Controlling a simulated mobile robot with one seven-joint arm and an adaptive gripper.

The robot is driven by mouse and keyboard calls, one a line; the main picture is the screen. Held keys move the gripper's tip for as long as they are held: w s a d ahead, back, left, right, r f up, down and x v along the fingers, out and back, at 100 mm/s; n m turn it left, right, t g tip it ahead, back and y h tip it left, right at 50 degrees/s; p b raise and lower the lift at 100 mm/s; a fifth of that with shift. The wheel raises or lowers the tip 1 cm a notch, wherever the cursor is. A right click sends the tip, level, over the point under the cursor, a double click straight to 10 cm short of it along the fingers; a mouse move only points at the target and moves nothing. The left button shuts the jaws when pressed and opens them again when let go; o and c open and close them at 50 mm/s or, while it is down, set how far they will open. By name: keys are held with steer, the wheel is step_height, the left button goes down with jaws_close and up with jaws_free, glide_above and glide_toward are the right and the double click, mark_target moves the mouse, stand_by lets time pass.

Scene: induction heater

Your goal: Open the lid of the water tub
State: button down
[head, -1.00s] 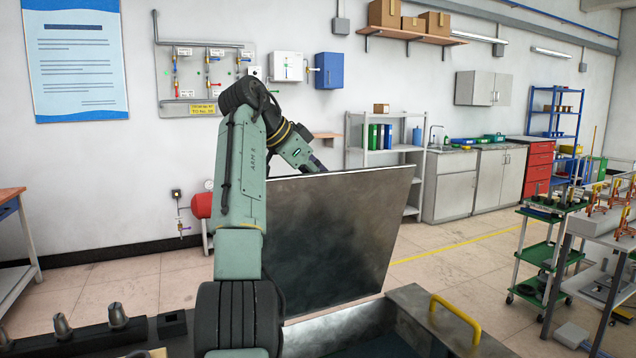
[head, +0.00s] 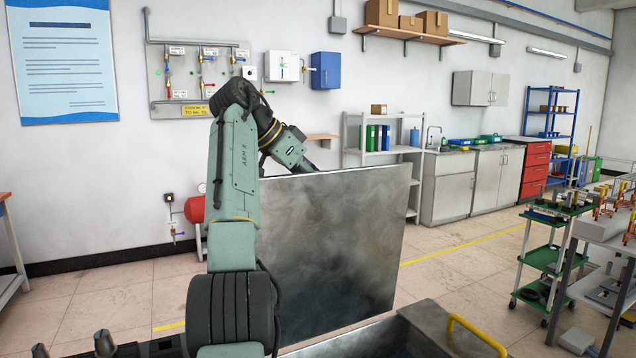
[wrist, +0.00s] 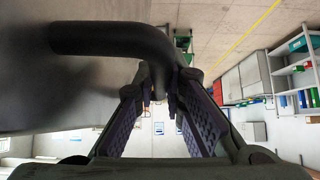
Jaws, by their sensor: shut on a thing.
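The water tub's lid (head: 340,250) stands raised and nearly upright in the head view, its grey mottled inner face towards me. It also fills the upper left of the wrist view (wrist: 30,85). The tub (head: 425,325) shows only in part at the bottom of the head view. A dark, bent bar handle (wrist: 115,38) sticks out from the lid in the wrist view. My gripper (wrist: 160,92) is shut on this handle, with a finger on either side. In the head view the gripper is hidden behind the lid, with my arm reaching over its left side.
A yellow handle (head: 477,335) stands on the tub's right edge. A green cart (head: 545,255) and a table with clamps (head: 605,235) stand to the right. A red tank (head: 193,209) is by the wall at left. The floor behind the lid looks clear.

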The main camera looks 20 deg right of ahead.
steer(key=c, duration=1.7)
jaws_free()
steer(key=shift+o, duration=0.2)
